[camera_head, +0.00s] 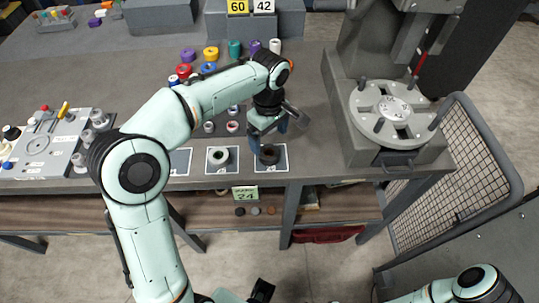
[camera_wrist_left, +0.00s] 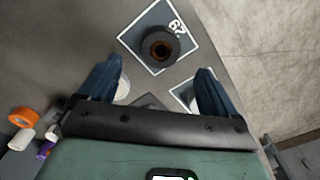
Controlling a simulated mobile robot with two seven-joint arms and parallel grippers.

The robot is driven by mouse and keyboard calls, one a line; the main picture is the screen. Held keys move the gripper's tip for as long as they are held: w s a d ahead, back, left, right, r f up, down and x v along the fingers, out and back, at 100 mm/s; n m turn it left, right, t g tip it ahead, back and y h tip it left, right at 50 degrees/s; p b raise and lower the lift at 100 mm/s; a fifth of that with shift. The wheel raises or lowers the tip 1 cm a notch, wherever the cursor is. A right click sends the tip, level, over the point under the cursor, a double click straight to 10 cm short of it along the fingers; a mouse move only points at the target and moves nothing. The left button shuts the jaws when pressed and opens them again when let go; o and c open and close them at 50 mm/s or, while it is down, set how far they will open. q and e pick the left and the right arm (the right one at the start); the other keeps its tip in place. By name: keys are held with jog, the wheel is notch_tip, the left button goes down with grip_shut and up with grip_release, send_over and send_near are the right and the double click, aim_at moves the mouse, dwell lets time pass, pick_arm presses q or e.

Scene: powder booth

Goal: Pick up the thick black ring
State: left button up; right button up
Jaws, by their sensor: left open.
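The thick black ring (camera_head: 269,155) lies flat on a white-edged card near the front edge of the bench. It also shows in the left wrist view (camera_wrist_left: 161,47), dark with a brownish centre, on a card with printed digits. My left gripper (camera_head: 268,136) is open and points down above the bench, close to the ring and partly in front of its card. In the left wrist view the two blue fingers (camera_wrist_left: 157,78) stand wide apart with nothing between them, and the ring lies beyond their tips.
Several coloured rolls (camera_head: 211,54) stand behind my left arm. A grey machine with a round plate (camera_head: 390,108) stands to the right, beside a mesh guard (camera_head: 440,180). A grey tray (camera_head: 45,143) is at the left.

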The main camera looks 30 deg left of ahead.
aim_at(269, 149)
pick_arm(q)
jog(key=shift+f+b, duration=0.35)
jog(key=shift+f, duration=2.75)
jog(key=c, duration=1.2)
jog(key=shift+r, duration=0.1)
jog(key=shift+c, duration=0.6)
jog(key=shift+r, duration=0.1)
